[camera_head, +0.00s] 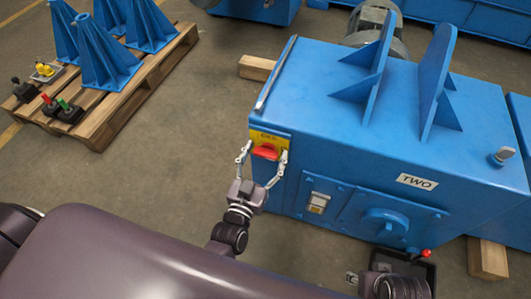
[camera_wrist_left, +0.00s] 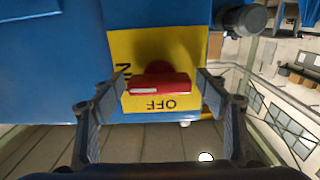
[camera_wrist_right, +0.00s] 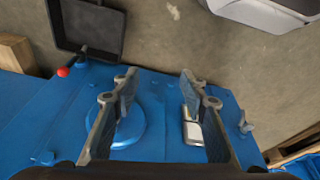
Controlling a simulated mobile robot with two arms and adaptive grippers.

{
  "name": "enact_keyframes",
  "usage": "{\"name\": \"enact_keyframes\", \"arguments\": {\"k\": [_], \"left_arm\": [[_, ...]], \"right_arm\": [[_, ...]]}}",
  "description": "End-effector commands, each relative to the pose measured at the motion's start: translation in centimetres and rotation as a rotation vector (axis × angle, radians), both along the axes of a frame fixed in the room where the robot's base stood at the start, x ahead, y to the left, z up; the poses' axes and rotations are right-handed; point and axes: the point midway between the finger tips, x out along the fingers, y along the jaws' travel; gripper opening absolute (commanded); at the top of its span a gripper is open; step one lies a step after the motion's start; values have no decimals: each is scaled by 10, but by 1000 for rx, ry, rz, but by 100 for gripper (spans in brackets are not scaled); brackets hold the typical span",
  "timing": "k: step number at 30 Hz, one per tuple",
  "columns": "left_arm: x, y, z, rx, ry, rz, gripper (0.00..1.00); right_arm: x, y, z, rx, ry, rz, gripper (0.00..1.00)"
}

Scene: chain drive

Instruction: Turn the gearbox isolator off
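The gearbox isolator is a red handle (camera_head: 266,152) on a yellow plate (camera_head: 258,138) at the left end of the blue gearbox (camera_head: 340,125). In the left wrist view the red handle (camera_wrist_left: 160,84) lies across the yellow plate (camera_wrist_left: 200,45), with OFF printed upside down below it and ON partly hidden at its left. My left gripper (camera_head: 264,158) is open, its fingers on either side of the handle; in its wrist view the fingers (camera_wrist_left: 164,88) stand apart from the handle's ends. My right gripper (camera_wrist_right: 158,85) is open and empty above the gearbox's round cover (camera_wrist_right: 128,124).
A pallet (camera_head: 150,75) with blue stands and small switches is at the back left. A black tray (camera_wrist_right: 88,28) lies on the floor near a red knob (camera_wrist_right: 63,72). Upright blue brackets (camera_head: 437,75) rise from the gearbox top.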

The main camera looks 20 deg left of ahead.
Motion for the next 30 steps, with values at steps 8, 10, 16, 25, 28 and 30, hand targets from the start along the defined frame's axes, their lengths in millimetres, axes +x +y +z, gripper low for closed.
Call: {"name": "enact_keyframes", "arguments": {"k": [8, 10, 16, 25, 28, 30], "left_arm": [[0, 0, 0, 0, 0, 0, 34], [0, 0, 0, 0, 0, 0, 27], [0, 0, 0, -12, 0, 0, 27], [0, 0, 2, -145, 6, -2, 27], [0, 0, 2, -225, 9, -2, 27], [0, 0, 1, -288, 11, -1, 27]], "right_arm": [[0, 0, 0, 0, -1, 0, 40], [0, 0, 0, 0, -1, 0, 40], [1, 0, 1, 1, -5, 0, 40], [-2, 1, -29, 0, 18, 4, 40], [-4, 1, -42, -1, 25, 5, 40], [-6, 1, -52, -1, 30, 7, 40]]}}
